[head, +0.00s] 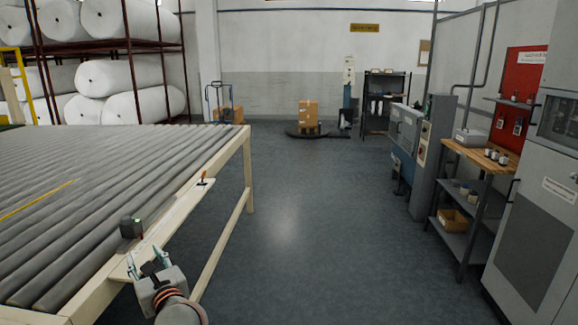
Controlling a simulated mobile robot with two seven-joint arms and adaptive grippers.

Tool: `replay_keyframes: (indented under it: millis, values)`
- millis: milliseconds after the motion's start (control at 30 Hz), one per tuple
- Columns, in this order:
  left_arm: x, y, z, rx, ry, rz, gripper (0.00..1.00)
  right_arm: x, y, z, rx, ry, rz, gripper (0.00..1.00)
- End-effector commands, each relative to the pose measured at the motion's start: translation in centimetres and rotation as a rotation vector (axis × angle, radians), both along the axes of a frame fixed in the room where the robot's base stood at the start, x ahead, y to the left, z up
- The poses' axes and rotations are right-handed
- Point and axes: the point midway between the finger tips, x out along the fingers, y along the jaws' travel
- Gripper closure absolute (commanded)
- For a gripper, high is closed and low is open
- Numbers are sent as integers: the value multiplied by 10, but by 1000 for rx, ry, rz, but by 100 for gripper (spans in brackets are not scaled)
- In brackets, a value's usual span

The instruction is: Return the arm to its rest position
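My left gripper (147,259) shows at the lower left, above the pale wooden side rail of the roller table. Its two thin fingers are spread apart with nothing visible between them. The wrist, with orange rings, comes up from the bottom edge. A small dark box with a green light (131,228) sits at the rail just beyond the fingertips, apart from them as far as I can tell. A small lever with an orange-red part (203,179) stands on a plate farther along the rail. My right gripper is not in view.
The roller table (246,172) fills the left side. White wadding rolls (118,77) lie on a rack behind it. A wooden workbench (478,152) and grey cabinet (536,225) line the right. A carton (308,113) stands at the back. The middle floor is clear.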

Motion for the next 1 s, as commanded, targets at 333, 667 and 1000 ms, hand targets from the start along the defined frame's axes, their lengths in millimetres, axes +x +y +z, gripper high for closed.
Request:
replay_keyframes:
  millis: [333, 667, 1000]
  values:
    - [-42, -31, -10, 790, 253, -99, 62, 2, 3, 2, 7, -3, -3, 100]
    - [-129, -143, -133, 2036, 632, -388, 62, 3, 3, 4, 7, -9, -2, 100]
    - [-268, -173, -287, -2892, -708, 681, 62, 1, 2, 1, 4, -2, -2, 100]
